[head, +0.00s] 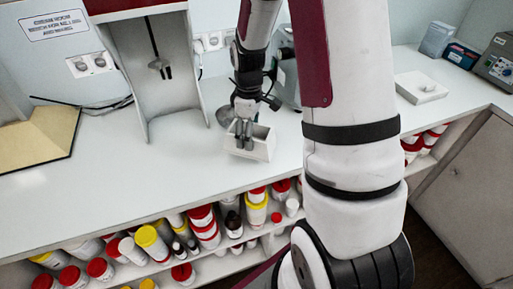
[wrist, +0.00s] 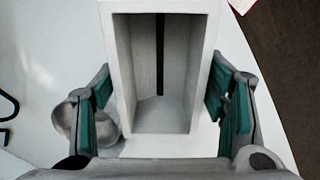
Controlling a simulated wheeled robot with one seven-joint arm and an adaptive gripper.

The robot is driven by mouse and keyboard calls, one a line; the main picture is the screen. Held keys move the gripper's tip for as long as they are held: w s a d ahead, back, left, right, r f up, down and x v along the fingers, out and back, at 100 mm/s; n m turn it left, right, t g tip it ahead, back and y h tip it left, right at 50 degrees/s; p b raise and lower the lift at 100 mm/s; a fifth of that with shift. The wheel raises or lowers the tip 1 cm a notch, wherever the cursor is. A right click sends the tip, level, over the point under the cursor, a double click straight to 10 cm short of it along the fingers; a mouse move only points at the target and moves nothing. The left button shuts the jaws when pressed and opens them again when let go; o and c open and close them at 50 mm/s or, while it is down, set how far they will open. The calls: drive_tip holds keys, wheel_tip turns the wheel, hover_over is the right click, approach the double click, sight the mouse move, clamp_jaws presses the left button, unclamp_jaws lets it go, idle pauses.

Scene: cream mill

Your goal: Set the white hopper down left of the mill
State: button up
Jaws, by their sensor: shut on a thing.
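The white hopper (head: 262,146) is an open, box-like tray near the front edge of the white counter. In the wrist view its rectangular opening (wrist: 122,70) faces the camera, and it looks empty inside. My gripper (head: 244,134) is shut on the hopper; its teal finger pads flank the hopper's two long walls. I cannot tell whether the hopper touches the counter or hangs just above it. A grey machine (head: 285,72), possibly the mill, stands behind the hopper at the back; my arm hides most of it.
A round metal bowl (head: 226,116) sits just left of the hopper; it also shows in the wrist view (wrist: 72,122). A tall red-and-cream stand (head: 178,80) with a stirrer is further left. The counter (head: 110,150) is clear at front left. Several jars fill the shelf below.

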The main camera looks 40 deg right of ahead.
sight(259, 137)
drive_tip(key=s+d+r+n, duration=0.1)
drive_tip(key=s+d+n, duration=0.3)
drive_tip(key=s, duration=0.3)
drive_tip(key=s+d+r+n, duration=0.1)
drive_tip(key=s+d+n, duration=0.3)
drive_tip(key=s, duration=0.4)
drive_tip(key=w+a, duration=0.1)
drive_tip(key=w, duration=0.4)
drive_tip(key=w+a+f, duration=0.1)
drive_tip(key=w, duration=0.4)
drive_tip(key=w+a+f, duration=0.1)
drive_tip(key=w+a, duration=0.1)
drive_tip(key=w, duration=0.3)
drive_tip(key=shift+w, duration=0.25)
drive_tip(key=shift+f, duration=1.75)
drive_tip(key=shift+f, duration=0.15)
drive_tip(key=o, duration=1.2)
drive_tip(key=shift+o, duration=0.3)
